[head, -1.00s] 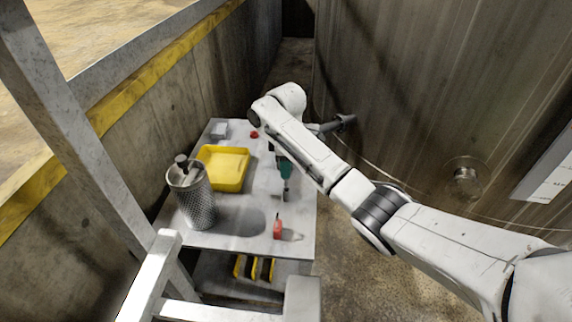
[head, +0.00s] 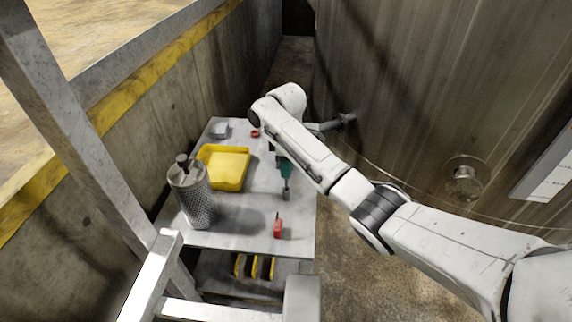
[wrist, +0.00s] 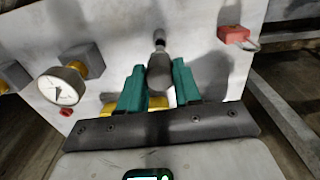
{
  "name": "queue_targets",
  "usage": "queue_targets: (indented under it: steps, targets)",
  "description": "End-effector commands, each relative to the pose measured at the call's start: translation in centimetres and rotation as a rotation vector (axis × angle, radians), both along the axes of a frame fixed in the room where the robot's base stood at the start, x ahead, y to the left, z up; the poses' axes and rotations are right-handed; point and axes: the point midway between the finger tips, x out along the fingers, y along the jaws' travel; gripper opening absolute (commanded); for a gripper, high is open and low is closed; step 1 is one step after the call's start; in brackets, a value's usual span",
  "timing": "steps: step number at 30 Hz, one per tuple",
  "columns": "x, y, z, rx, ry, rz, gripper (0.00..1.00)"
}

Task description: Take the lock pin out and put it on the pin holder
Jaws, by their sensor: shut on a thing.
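My gripper (wrist: 158,80) has two teal fingers closed on a dark grey, round-ended piece with a narrow stem, which I take for the lock pin (wrist: 160,64). Its stem points away from the palm toward a pale panel (wrist: 125,30). In the head view my gripper (head: 286,167) hangs above the right side of the grey bench, with the grey pin (head: 286,192) just below the fingers. I cannot tell whether the pin touches anything at its far end. I cannot pick out the pin holder with certainty.
The bench (head: 255,235) carries a yellow tray (head: 224,167), a perforated metal canister (head: 196,200), a red lock-like piece (head: 278,228) and a grey block (head: 220,130). In the wrist view a gauge (wrist: 62,88) and a red padlock (wrist: 235,35) flank the gripper. A metal wall (head: 410,90) stands at right.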

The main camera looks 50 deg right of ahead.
Motion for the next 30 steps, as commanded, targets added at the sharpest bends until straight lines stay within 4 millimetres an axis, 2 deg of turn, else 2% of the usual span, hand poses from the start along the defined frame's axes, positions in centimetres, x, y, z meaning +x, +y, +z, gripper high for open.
queue_targets:
  steps: [30]
  targets:
    - [0.0,0.0,-1.9,0.0,0.0,0.0,0.01]
